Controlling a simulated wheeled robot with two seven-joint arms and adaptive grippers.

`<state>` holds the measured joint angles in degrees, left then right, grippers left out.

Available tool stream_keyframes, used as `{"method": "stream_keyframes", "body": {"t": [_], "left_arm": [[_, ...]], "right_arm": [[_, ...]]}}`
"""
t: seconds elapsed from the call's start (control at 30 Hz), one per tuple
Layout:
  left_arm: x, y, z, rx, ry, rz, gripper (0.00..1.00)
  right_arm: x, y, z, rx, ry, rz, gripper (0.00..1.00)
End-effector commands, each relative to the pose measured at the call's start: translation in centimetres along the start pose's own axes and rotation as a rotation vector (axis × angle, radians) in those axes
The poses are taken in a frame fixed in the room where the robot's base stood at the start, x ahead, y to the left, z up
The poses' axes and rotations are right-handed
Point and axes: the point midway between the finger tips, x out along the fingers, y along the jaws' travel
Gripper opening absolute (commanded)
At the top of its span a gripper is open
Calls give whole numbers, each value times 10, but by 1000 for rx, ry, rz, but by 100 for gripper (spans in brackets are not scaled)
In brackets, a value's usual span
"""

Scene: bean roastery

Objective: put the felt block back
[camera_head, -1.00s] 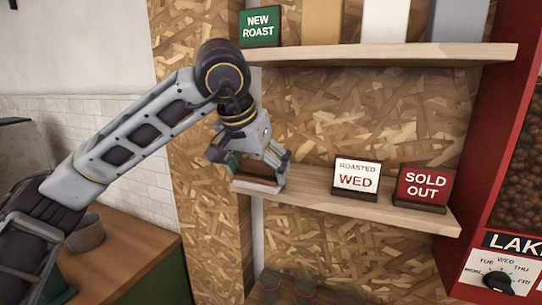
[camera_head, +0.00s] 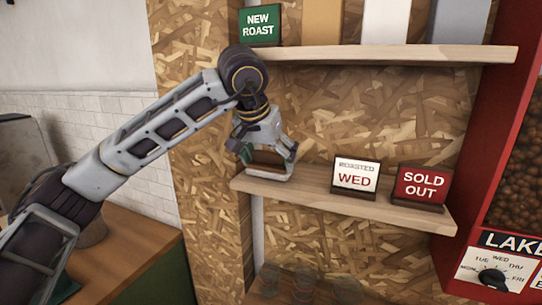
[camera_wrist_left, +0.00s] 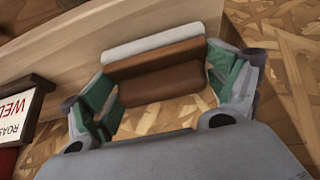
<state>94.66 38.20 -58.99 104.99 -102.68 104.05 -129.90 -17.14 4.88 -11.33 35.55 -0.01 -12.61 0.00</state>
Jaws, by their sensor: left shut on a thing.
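The felt block (camera_head: 268,160) is a brown wooden block with a pale felt layer on its underside. My left gripper (camera_head: 266,153) is shut on it, one green-padded finger at each end, above the left end of the lower shelf (camera_head: 300,196). I cannot tell whether the felt touches the shelf. In the left wrist view the block (camera_wrist_left: 160,70) lies between the fingers (camera_wrist_left: 163,88), its pale layer towards the shelf board. The right gripper is not in view.
A white "WED" sign (camera_head: 355,179) and a red "SOLD OUT" sign (camera_head: 424,184) stand to the right on the lower shelf. The shelf between block and WED sign is clear. The upper shelf (camera_head: 390,55) is overhead, with a green "NEW ROAST" sign (camera_head: 260,25).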

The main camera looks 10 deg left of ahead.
Motion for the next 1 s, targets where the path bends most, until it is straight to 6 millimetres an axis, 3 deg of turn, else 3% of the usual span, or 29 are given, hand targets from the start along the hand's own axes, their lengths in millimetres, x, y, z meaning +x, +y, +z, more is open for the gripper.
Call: {"method": "stream_keyframes", "body": {"t": [0.13,0.83,0.87,0.93,1.0], "left_arm": [[6,0,-13,-1,-1,0,66],[11,0,-8,0,0,0,66],[10,0,-8,0,0,0,92],[10,0,-8,0,0,0,100],[10,0,-8,0,0,0,100]], "right_arm": [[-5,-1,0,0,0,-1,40],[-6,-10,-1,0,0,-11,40],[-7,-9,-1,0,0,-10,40],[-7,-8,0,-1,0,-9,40],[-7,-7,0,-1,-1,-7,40]]}}
